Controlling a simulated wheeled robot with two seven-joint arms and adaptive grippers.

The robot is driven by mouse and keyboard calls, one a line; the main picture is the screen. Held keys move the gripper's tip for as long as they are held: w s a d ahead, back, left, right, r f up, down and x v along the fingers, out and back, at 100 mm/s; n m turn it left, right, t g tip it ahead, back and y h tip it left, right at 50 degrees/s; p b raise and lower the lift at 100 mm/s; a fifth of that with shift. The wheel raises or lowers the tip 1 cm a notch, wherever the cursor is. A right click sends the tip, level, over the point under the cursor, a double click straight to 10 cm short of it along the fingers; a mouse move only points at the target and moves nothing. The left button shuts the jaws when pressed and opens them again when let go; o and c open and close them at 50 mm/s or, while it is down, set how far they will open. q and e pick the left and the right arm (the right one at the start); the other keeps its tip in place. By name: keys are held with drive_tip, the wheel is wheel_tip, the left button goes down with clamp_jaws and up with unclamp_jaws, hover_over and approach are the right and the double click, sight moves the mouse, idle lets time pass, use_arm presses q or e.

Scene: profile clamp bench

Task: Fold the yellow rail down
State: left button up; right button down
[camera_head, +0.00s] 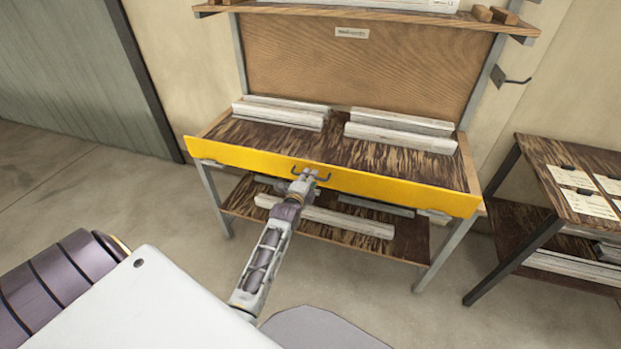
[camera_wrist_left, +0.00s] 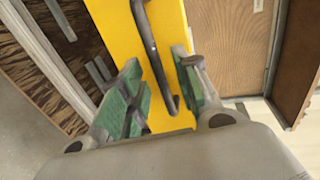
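The yellow rail (camera_head: 400,189) stands upright along the front edge of the bench in the head view. It fills the middle of the left wrist view (camera_wrist_left: 112,20). A dark bar handle (camera_head: 323,178) is on its front face, partly hidden by my left gripper (camera_head: 306,175). In the wrist view the handle (camera_wrist_left: 149,45) runs between the two green finger pads of the left gripper (camera_wrist_left: 160,88). The fingers are apart, with a gap to the handle on both sides. My right gripper is not in view.
Pale profiles (camera_head: 400,132) lie on the bench top behind the rail. More lie on the lower shelf (camera_head: 325,216). A side table (camera_head: 560,188) with paper cards stands at the right. The floor (camera_head: 130,195) left of the bench is clear.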

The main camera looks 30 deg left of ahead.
use_arm(q)
drive_tip(key=shift+x, duration=0.85)
drive_tip(key=shift+c, duration=1.2)
drive_tip(key=c, duration=0.5)
clamp_jaws()
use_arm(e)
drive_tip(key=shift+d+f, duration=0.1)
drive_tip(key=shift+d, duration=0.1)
